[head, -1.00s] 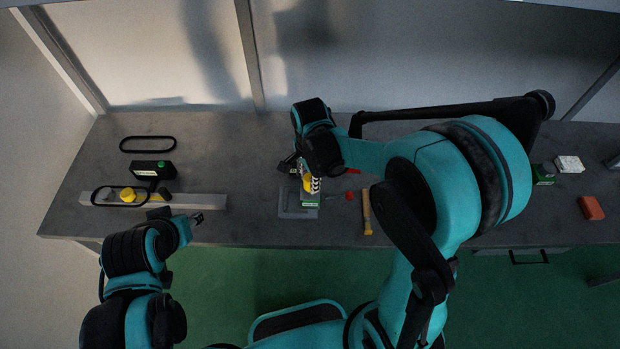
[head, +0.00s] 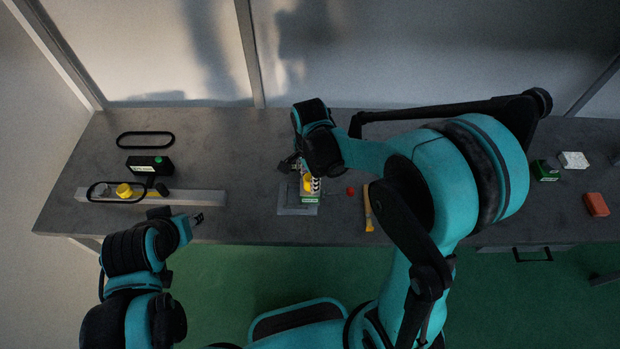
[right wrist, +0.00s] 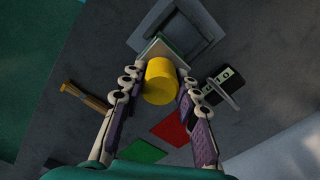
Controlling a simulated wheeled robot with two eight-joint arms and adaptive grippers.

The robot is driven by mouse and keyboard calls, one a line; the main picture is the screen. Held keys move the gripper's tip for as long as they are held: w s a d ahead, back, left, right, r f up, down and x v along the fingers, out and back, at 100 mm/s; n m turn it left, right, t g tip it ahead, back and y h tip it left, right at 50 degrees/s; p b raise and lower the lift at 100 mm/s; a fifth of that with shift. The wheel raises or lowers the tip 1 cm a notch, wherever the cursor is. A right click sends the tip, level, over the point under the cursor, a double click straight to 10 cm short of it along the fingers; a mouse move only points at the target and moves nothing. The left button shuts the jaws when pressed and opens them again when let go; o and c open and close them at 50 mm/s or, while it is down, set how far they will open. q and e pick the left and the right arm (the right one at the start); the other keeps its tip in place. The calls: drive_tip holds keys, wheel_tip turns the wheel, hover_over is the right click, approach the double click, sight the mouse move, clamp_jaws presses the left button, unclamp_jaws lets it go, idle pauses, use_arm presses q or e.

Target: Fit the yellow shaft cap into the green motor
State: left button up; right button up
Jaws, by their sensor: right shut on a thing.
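My right gripper (right wrist: 158,100) is shut on the yellow shaft cap (right wrist: 160,80), a plain cylinder between its two fingers. The cap also shows in the head view as a yellow patch (head: 307,183) below my right wrist. A box-shaped part with green edges, apparently the green motor (right wrist: 172,52), is partly hidden behind the cap. Its label end shows in the head view (head: 309,199). It stands on a grey square plate (head: 286,210). I cannot tell whether cap and motor touch. My left gripper (head: 197,218) is near the bench's front edge, away from them; its jaws are too small to read.
A yellow-handled tool (head: 368,208) lies right of the plate. A black part (right wrist: 225,85) lies beside the motor. Red (right wrist: 171,130) and green (right wrist: 142,151) patches lie nearby. A black box (head: 150,165), grey bar (head: 208,197) and belts are left. Bench between bar and plate is clear.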

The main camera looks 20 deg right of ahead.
drive_tip(key=o, duration=0.9)
wheel_tip(320, 180, up, 12)
drive_tip(key=shift+f, duration=0.1)
idle(0.3)
drive_tip(key=s+d+f+n+t+b, duration=0.4)
drive_tip(key=s+f+n+t+b, duration=0.3)
drive_tip(key=n, duration=0.8)
drive_tip(key=s+f+b, duration=0.1)
drive_tip(key=s, duration=0.2)
drive_tip(key=shift+s+d+f+b, duration=0.15)
drive_tip(key=shift+d+f+b, duration=0.1)
drive_tip(key=shift+d+b, duration=0.1)
